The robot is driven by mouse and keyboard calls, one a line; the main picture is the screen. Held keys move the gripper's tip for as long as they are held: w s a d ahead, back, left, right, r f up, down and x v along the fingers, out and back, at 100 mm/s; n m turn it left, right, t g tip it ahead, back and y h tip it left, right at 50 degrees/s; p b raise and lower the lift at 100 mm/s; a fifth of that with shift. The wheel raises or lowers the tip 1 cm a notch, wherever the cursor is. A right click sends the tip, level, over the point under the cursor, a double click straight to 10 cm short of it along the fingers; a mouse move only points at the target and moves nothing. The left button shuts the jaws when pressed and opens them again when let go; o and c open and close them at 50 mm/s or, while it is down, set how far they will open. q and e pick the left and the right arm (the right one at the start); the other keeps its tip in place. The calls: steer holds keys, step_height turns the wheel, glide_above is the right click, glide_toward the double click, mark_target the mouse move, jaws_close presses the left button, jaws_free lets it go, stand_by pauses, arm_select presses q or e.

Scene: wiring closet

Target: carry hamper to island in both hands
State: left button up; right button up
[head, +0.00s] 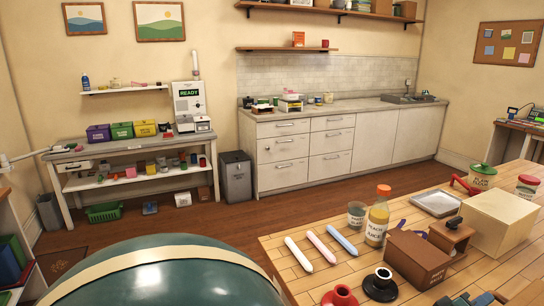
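A large rounded teal thing with a cream band (165,275) fills the bottom left of the head view, very close to the camera. Only its upper part shows, and I cannot tell whether it is the hamper. No other thing in view is clearly a hamper. A wooden plank-topped table (290,268), which looks like the island, stands at the lower right with many things on it. Neither of my grippers can be made out.
The island top holds a juice bottle (377,216), candles (322,246), a brown box (416,259) and a cream box (497,222). Behind are a counter (350,108), a grey bin (236,178) and a workbench (120,146). Wooden floor (330,208) lies open between.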

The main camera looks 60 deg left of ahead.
arm_select(q)
steer(key=shift+o, duration=0.9)
steer(key=shift+a, duration=0.2)
arm_select(e)
steer(key=shift+o, duration=0.9)
steer(key=shift+d, duration=0.15)
arm_select(q)
steer(key=shift+o, duration=0.2)
steer(key=o, duration=0.5)
steer(key=shift+f, duration=0.15)
steer(key=shift+c, duration=0.5)
arm_select(e)
steer(key=shift+f, duration=0.15)
arm_select(q)
steer(key=c, duration=0.3)
steer(key=shift+c, duration=0.2)
arm_select(e)
steer(key=shift+o, duration=0.5)
